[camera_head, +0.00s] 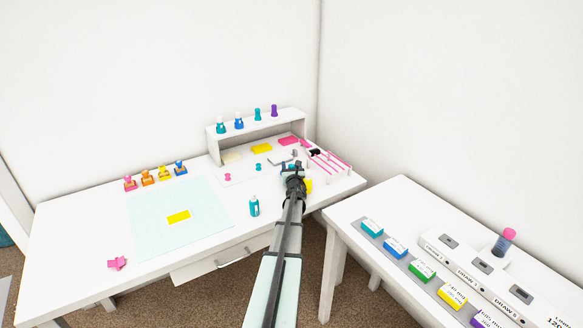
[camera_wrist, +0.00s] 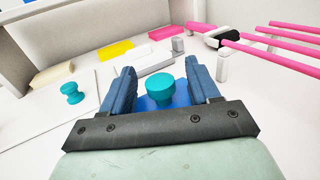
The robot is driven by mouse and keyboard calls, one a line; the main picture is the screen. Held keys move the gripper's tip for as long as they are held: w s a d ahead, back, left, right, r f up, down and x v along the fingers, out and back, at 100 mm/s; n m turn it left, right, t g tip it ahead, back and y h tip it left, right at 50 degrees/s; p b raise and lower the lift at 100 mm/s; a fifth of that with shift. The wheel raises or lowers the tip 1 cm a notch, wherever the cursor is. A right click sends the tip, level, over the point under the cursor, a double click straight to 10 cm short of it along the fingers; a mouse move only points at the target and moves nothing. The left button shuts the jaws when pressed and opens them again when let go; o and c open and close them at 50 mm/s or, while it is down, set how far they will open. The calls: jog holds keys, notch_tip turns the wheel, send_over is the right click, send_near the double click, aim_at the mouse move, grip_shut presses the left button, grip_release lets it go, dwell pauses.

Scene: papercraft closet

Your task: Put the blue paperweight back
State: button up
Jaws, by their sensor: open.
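A blue block with a teal round knob (camera_wrist: 160,90), apparently the blue paperweight, sits between the two fingers of my gripper (camera_wrist: 165,88) in the wrist view. The fingers are open on either side of the knob; contact cannot be told. The lower part of the block is hidden behind the gripper's dark front bar. In the head view my gripper (camera_head: 293,172) is low over the right part of the white desk (camera_head: 90,225), in front of the small shelf, and mostly hides the block.
A shelf (camera_head: 213,147) with several bottles stands behind. A pink rack (camera_head: 330,165) is close on the right, and a teal knob (camera_wrist: 72,92) stands left. A teal bottle (camera_head: 254,206) stands nearer the front. A cutting mat (camera_head: 150,225) lies left.

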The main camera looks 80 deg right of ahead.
aim_at(291, 165)
notch_tip(291, 165, up, 10)
jog(key=shift+r, duration=0.1)
dwell(0.4)
